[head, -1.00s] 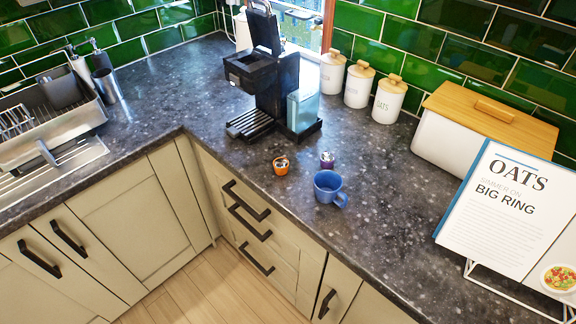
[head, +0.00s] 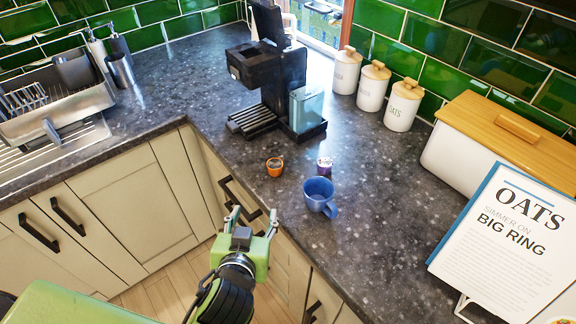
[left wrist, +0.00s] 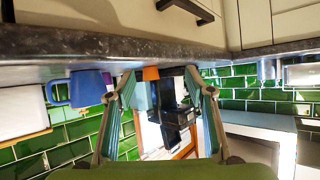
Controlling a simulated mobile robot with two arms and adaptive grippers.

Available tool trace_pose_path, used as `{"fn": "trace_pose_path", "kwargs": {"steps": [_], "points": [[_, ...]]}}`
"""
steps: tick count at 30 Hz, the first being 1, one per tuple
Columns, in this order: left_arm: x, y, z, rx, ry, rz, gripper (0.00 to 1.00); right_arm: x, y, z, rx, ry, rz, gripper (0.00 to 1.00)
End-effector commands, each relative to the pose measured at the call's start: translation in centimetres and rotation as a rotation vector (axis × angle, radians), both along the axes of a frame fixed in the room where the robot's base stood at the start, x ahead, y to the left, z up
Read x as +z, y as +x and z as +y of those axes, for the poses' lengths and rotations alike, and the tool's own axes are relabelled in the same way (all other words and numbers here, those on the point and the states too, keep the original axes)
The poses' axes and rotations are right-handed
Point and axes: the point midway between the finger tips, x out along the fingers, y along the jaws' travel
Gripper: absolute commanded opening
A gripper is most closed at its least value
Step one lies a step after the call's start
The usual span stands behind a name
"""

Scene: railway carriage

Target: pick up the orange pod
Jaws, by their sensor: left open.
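The small orange pod (head: 275,167) stands on the dark counter in front of the coffee machine. In the left wrist view, which is upside down, the orange pod (left wrist: 151,73) shows between the fingers, farther off. My left gripper (head: 252,216) is open and empty at the counter's front edge, nearer than the pod and apart from it. Its two spread fingers also frame the left wrist view (left wrist: 160,80). A purple pod (head: 325,166) stands right of the orange one. My right gripper is not in view.
A blue mug (head: 319,196) stands close to the pods, nearer the front edge. The black coffee machine (head: 265,85) is behind them. White canisters (head: 372,88), a bread bin (head: 470,160) and a recipe stand (head: 505,235) are to the right. Counter left of the orange pod is clear.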

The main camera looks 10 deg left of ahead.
Motion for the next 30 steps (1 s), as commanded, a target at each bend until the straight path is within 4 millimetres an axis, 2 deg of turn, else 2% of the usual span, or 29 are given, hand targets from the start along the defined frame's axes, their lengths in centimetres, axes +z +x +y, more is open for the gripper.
{"fn": "trace_pose_path", "kwargs": {"steps": [1, 4, 8, 21, 30], "points": [[1.0, 0.7, -1.0, -0.01, -0.007, -0.053, 0.49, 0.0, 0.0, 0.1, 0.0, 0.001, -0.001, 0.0], [3.1, 1.6, -2.2, -0.022, -0.018, -0.139, 0.49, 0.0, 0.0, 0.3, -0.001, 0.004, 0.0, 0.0], [4.2, 2.3, -2.8, -0.031, -0.022, -0.187, 0.49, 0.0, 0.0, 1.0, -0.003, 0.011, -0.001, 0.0], [2.1, 9.0, -2.0, -0.034, -0.021, -0.192, 0.49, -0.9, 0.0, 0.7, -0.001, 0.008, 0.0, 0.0], [1.4, 11.0, -1.6, -0.033, -0.021, -0.191, 0.49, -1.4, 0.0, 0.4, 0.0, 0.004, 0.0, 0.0]]}}
